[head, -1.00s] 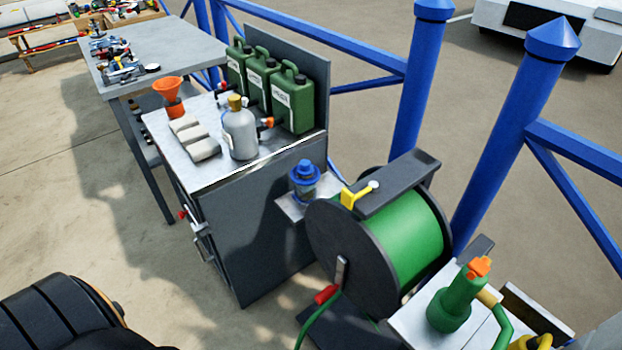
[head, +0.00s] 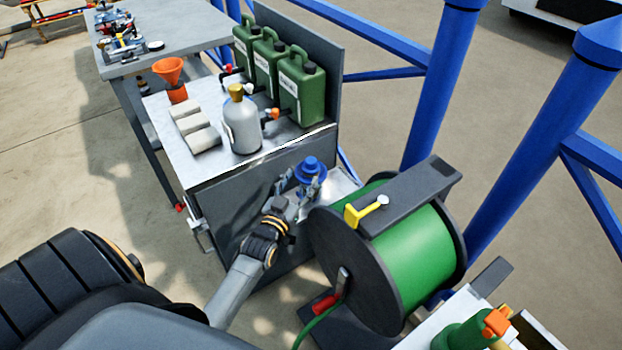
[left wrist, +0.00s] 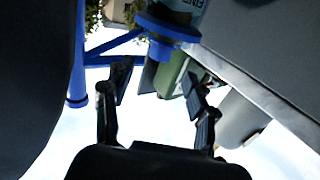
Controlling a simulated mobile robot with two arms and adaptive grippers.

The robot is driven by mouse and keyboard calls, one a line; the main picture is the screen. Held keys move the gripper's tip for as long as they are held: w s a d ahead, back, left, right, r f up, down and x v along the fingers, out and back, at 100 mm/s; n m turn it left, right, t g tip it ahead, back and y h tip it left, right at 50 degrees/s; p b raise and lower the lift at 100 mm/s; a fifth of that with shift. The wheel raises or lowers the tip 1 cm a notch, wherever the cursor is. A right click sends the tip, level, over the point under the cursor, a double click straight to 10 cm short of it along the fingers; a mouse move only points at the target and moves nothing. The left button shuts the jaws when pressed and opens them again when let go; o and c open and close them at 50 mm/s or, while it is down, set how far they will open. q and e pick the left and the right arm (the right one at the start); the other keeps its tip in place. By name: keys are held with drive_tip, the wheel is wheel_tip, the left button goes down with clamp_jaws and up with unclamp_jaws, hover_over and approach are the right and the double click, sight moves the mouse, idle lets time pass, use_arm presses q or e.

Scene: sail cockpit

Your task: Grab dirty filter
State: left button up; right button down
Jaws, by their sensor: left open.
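A filter unit with a blue cap (head: 310,168) stands on a small side shelf of the grey cabinet. It is the only filter-like thing near my gripper; the frames do not show whether it is dirty. My left gripper (head: 299,186) is open in front of it, its fingers overlapping the lower body in the head view. In the left wrist view the blue cap and labelled body (left wrist: 170,25) show upside down, beyond the open fingers (left wrist: 157,78). I see no grip on it. My right gripper is not in view.
A hose reel (head: 418,250) with green hose stands close right of the shelf. Blue railing posts (head: 440,90) stand behind.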

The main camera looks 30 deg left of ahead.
sight(309, 165)
use_arm(q)
drive_tip(key=w, duration=0.3)
drive_tip(key=shift+a+f, duration=0.1)
drive_tip(key=shift+a, duration=0.25)
drive_tip(key=w, duration=0.2)
drive_tip(key=w+a, duration=0.1)
drive_tip(key=w, duration=0.2)
drive_tip(key=shift+w, duration=0.1)
clamp_jaws()
